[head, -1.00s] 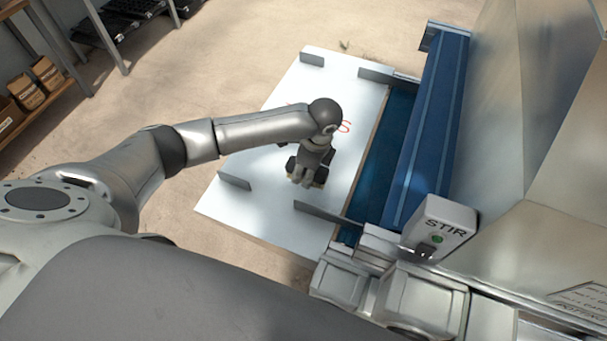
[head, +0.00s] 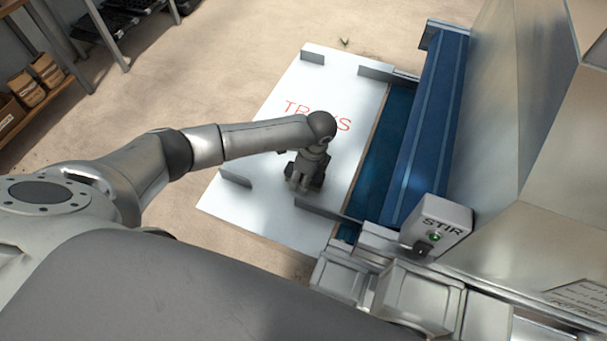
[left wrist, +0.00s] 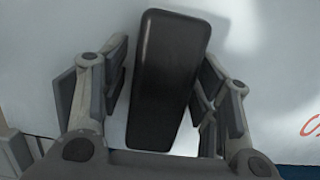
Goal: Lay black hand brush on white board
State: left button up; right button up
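The white board (head: 262,212) with red lettering lies flat at the middle of the head view. My left gripper (head: 303,184) points down just over its near part. In the left wrist view, the black hand brush (left wrist: 168,80) lies between the two fingers of my left gripper (left wrist: 162,85), long side roughly in line with them. Pale board shows between the brush and the finger pads, so the fingers stand apart around it. The brush's underside is hidden, and I cannot tell if it touches the board. In the head view the gripper hides most of it. My right gripper is not in view.
Grey upright guides (head: 235,178) stand at the board's edges. A blue conveyor-like part (head: 428,125) and a grey STIR box (head: 437,226) with a green button are to the right. A shelf with small cartons (head: 46,70) stands at far left. The board's far part is clear.

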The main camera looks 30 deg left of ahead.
pick_arm(q)
jog(key=r, duration=0.4)
jog(key=d+r+b, duration=0.1)
jog(key=r, duration=0.3)
jog(key=d+r+b, duration=0.1)
jog(key=r, duration=0.3)
jog(key=shift+w+r, duration=0.1)
jog(key=shift+w, duration=0.05)
